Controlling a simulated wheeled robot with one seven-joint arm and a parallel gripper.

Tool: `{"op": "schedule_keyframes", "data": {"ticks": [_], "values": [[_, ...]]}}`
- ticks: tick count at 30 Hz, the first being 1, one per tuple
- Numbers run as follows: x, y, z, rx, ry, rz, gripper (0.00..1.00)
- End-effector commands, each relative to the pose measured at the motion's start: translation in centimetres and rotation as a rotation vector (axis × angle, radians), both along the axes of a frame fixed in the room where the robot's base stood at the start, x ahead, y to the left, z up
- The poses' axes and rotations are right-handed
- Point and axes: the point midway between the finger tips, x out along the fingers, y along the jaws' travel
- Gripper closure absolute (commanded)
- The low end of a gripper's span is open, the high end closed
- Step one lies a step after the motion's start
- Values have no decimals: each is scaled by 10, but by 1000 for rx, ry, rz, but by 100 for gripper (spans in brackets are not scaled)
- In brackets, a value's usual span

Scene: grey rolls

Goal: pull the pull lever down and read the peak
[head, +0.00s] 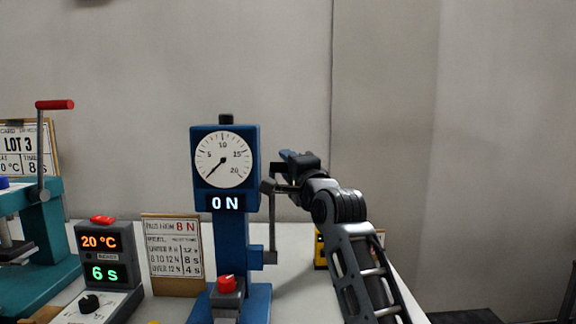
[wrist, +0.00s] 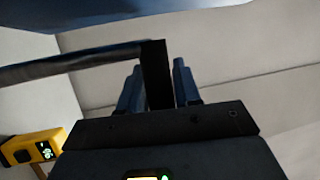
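The blue pull tester (head: 234,240) stands on the table with a round white dial (head: 224,159). The dial's needle points to the lower left, and the display (head: 228,204) below reads 0 N. The pull lever (head: 272,228) is a grey arm on the tester's right side, standing up with its handle at the top. My gripper (head: 285,168) is at that handle. In the wrist view, the lever's dark handle (wrist: 157,75) sits between the two blue fingers (wrist: 158,88), which look closed on it. The handle is partly hidden by my gripper in the head view.
A grey heater unit (head: 99,253) showing 20 °C and 6 s stands at left, by a teal press (head: 50,240) with a red-handled lever. A card (head: 174,255) stands between heater and tester. A yellow device (head: 319,250) sits behind my arm, also in the wrist view (wrist: 35,148).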

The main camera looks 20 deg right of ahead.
Motion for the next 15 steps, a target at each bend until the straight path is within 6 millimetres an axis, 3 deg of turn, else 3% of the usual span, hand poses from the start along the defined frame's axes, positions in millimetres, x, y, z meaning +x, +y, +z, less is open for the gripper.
{"op": "schedule_keyframes", "data": {"ticks": [9,15], "values": [[0,0,0,0,1,0,98],[0,0,-1,0,1,0,100]]}}
